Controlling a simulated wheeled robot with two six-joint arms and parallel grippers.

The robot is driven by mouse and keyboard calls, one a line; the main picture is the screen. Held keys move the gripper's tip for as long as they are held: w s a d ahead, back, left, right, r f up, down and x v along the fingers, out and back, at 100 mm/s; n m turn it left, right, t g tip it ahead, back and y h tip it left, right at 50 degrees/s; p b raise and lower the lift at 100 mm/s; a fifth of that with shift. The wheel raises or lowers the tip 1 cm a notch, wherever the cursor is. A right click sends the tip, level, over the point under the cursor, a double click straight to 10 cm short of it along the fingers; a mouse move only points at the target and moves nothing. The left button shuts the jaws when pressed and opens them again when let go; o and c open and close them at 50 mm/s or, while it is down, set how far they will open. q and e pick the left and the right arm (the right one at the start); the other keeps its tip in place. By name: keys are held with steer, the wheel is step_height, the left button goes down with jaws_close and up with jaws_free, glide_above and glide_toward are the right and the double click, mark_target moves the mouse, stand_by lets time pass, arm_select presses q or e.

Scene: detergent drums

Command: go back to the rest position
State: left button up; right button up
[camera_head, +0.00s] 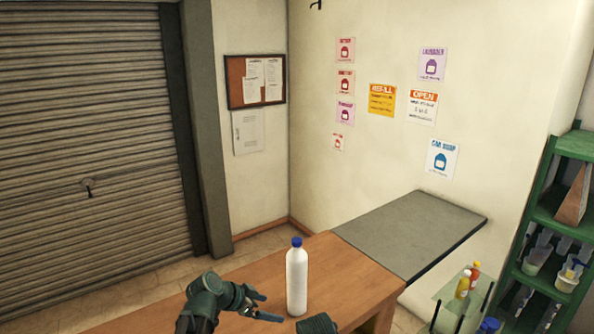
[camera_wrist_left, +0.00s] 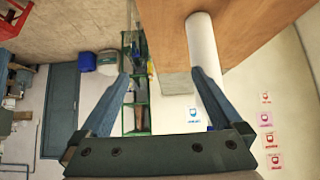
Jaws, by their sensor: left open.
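A white bottle with a blue cap (camera_head: 297,280) stands upright on the brown wooden table (camera_head: 345,285). My left gripper (camera_head: 270,307) is just left of the bottle in the head view, with its two fingers apart and nothing between them. In the left wrist view the open fingers (camera_wrist_left: 160,78) show, and the white bottle (camera_wrist_left: 203,50) is beside and partly behind the right-hand finger. I cannot tell whether that finger touches it. My right gripper is not visible.
A grey tabletop (camera_head: 415,230) adjoins the wooden table at the back right. A green shelf (camera_head: 548,215) with containers stands at the right edge. A roller shutter (camera_head: 90,150) closes the left side.

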arm_select(q)
steer(key=s+a+f+n+g+y, duration=0.2)
steer(key=s+a+f+n+y, duration=0.25)
steer(key=s, duration=0.35)
steer(key=s+a+f+n+g+y, duration=0.2)
steer(key=s+a+f+n+y, duration=0.15)
steer(key=s+n, duration=0.35)
steer(key=s+d+f+m+b, duration=0.1)
steer(key=s+d+f+b, duration=0.1)
steer(key=f+b, duration=0.5)
steer(key=s+d+f+m+g+b, duration=0.1)
steer(key=s+d+f+m+b, duration=0.1)
steer(key=d+f+b, duration=0.3)
steer(key=s+d+f+m+b, duration=0.1)
steer(key=s+d+f+b, duration=0.1)
steer(key=f+b, duration=0.8)
steer(key=shift+s+d+f+b, duration=0.35)
steer(key=shift+d+b, duration=0.35)
steer(key=shift+b, duration=0.5)
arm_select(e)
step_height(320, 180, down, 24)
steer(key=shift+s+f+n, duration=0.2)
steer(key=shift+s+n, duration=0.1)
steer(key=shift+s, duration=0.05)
arm_select(q)
steer(key=shift+m, duration=0.25)
